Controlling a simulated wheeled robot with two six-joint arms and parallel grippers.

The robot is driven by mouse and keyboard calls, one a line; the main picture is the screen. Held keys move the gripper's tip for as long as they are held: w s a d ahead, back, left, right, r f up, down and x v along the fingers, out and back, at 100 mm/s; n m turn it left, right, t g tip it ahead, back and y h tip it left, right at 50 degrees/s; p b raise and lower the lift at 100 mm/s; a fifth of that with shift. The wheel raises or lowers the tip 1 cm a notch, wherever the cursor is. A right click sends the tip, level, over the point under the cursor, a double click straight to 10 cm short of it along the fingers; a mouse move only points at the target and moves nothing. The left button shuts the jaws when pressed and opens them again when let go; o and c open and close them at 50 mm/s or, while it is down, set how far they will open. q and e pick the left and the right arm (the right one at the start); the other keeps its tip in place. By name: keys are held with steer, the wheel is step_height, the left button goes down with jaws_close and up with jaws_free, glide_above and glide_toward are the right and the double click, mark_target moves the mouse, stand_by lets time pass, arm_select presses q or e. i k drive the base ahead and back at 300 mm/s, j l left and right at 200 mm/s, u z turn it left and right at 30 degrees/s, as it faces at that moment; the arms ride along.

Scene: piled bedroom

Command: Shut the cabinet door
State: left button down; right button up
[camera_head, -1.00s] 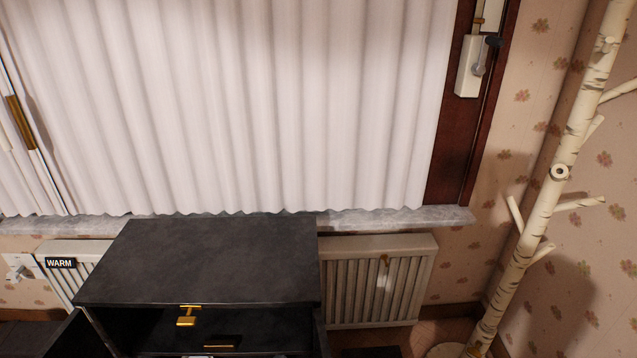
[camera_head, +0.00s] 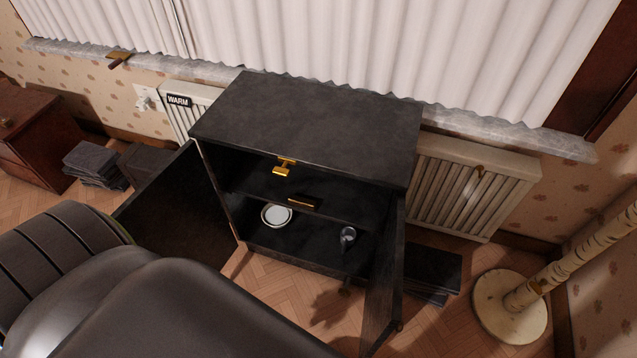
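The black cabinet (camera_head: 310,120) stands against the radiator below the window. Both of its doors stand open. The left door (camera_head: 180,220) swings wide out to the left, and its lower part is hidden. The right door (camera_head: 383,285) points forward towards me, seen nearly edge-on. A gold latch (camera_head: 285,166) shows at the front under the top. Inside, a white round dish (camera_head: 276,215) and a small dark glass-like object (camera_head: 347,237) are on the lower level. Neither of my grippers is in view.
A large dark rounded form covers the lower left; I cannot tell what it is. Dark stacks lie left of the cabinet (camera_head: 92,162) and to its right (camera_head: 432,272). A birch-like stand (camera_head: 510,305) is at the right. Wooden floor shows before the cabinet.

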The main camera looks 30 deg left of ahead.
mark_target(178, 211)
steer(key=k+j, duration=0.1)
steer(key=j, duration=0.4)
steer(key=j+z, duration=0.15)
steer(key=j, duration=0.4)
steer(key=k+j, duration=0.15)
steer(key=j, duration=0.35)
steer(key=k+j+z, duration=0.15)
steer(key=j, duration=0.35)
steer(key=k+j, duration=0.1)
steer(key=j, duration=0.4)
steer(key=k+j+z, duration=0.1)
steer(key=j, duration=0.4)
steer(key=k+j+z, duration=0.1)
steer(key=j, duration=0.35)
steer(key=k+j, duration=0.25)
steer(key=j, duration=0.25)
steer(key=i+z, duration=0.05)
